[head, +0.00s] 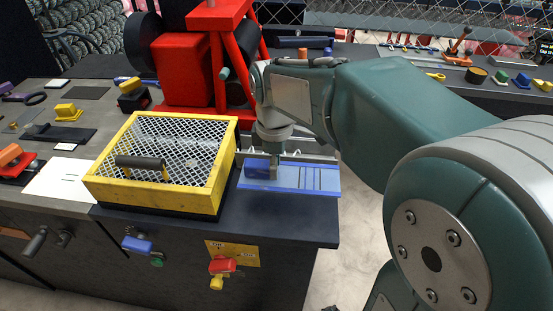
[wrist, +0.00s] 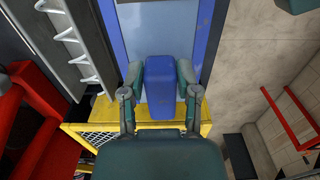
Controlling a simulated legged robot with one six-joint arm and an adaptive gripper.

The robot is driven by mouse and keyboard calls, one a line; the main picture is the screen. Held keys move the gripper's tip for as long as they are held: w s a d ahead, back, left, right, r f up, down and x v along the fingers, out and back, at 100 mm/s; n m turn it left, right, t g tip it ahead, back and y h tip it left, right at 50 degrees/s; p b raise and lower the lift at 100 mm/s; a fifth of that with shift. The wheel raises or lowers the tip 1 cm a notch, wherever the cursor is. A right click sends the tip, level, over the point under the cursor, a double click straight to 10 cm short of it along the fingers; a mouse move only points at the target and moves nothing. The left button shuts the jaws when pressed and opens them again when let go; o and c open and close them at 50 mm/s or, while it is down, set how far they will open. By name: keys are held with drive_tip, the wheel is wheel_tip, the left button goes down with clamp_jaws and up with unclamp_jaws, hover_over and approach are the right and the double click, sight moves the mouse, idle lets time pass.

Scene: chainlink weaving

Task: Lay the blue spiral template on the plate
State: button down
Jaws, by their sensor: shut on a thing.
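The blue spiral template (head: 305,178) is a flat blue board with lighter panels and a block-like blue handle (wrist: 160,88). My gripper (head: 263,158) points down and is shut on the handle; in the wrist view its two fingers (wrist: 158,80) press on both sides of it. The template is at the right end of the dark bench, right of the yellow mesh guard, and its right end reaches past the bench edge. I cannot tell whether it touches the bench. A white plate-like sheet (head: 58,181) lies on the left bench; I cannot tell whether it is the plate.
The yellow-framed mesh guard (head: 97,182) with a dark handle stands left of the template. A grey toothed rail (wrist: 70,38) runs beside the template. A red machine (head: 185,75) stands behind. The bench front right corner (head: 300,228) is clear. Floor lies open to the right.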

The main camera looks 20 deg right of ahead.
sight(275, 201)
drive_tip(key=shift+f, duration=0.15)
drive_tip(key=shift+f, duration=3.75)
drive_tip(key=shift+f, duration=0.55)
drive_tip(key=shift+c, duration=1.3)
unclamp_jaws()
wheel_tip(275, 201, up, 12)
